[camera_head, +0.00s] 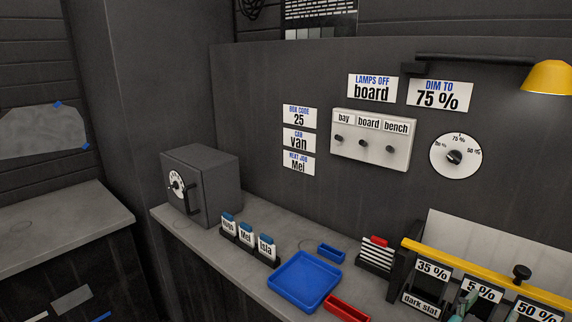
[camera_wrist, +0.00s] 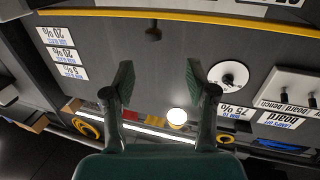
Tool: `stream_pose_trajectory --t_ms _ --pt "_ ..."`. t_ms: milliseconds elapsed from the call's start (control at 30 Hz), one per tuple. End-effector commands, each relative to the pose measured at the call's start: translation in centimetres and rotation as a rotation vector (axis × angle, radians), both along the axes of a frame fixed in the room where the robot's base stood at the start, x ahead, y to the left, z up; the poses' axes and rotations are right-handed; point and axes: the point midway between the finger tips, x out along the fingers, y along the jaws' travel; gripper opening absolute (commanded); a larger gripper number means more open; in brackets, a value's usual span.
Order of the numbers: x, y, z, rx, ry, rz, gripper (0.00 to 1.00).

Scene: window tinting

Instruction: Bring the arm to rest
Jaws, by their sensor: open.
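My gripper (camera_wrist: 160,82) shows in the wrist view with its two dark fingers wide apart and green pads facing each other. Nothing is between the fingers. The wrist view is upside down and faces the dark wall panel, with the dial (camera_wrist: 228,75) and switch board (camera_wrist: 292,86) on the right side. In the camera_head view, small teal pieces show at the bottom right edge, in front of the percent-labelled slots (camera_head: 432,271); I cannot tell for sure whether they are my gripper. The rest of my arm is not clearly seen there.
A grey safe (camera_head: 215,175), name-card holders (camera_head: 246,240), a blue tray (camera_head: 303,282) and a red tray (camera_head: 346,309) stand on the bench. A yellow bar (camera_head: 480,272) runs above the slots at right. A yellow lamp (camera_head: 548,77) juts from the wall.

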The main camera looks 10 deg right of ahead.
Motion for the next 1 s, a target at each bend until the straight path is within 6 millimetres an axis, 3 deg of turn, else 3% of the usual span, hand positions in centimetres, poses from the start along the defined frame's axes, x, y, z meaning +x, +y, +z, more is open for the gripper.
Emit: stream_pose_trajectory --t_ms 267,467,700,1000 --pt "-0.1 4.5 -8.0 -0.047 0.18 0.283 0.57" --pt "-2.0 8.7 -13.6 -0.055 0.272 0.497 0.57" --pt "-6.3 13.8 -18.8 -0.036 0.331 0.725 0.57" --pt "-13.9 19.2 -22.5 0.026 0.335 0.947 0.57"
